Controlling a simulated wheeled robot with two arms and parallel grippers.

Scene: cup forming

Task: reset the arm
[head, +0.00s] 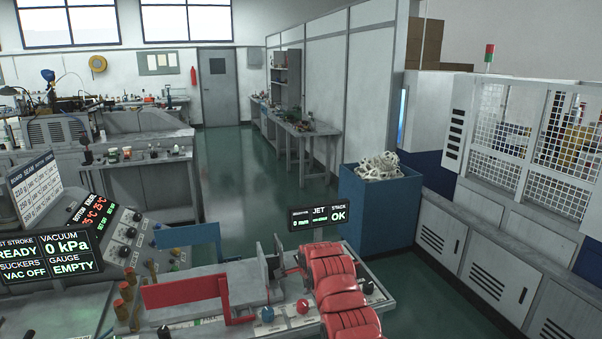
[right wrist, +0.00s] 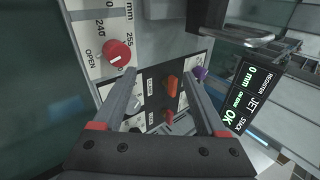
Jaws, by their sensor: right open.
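My right arm (head: 337,284), red and segmented, comes in from the bottom of the head view and reaches over the control bench. Its gripper is mostly hidden behind the arm there. In the right wrist view my right gripper (right wrist: 160,73) is open, with its two grey fingers apart and nothing between them. It points at a panel with an orange knob (right wrist: 172,86) and a purple knob (right wrist: 200,74). A red knob (right wrist: 117,52) marked OPEN lies to the left of the fingers. My left gripper does not show in the head view.
A display reading JET STACK OK (head: 318,214) stands behind the arm. A blue bin (head: 377,215) holds white scrap. The green aisle floor (head: 240,180) is clear.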

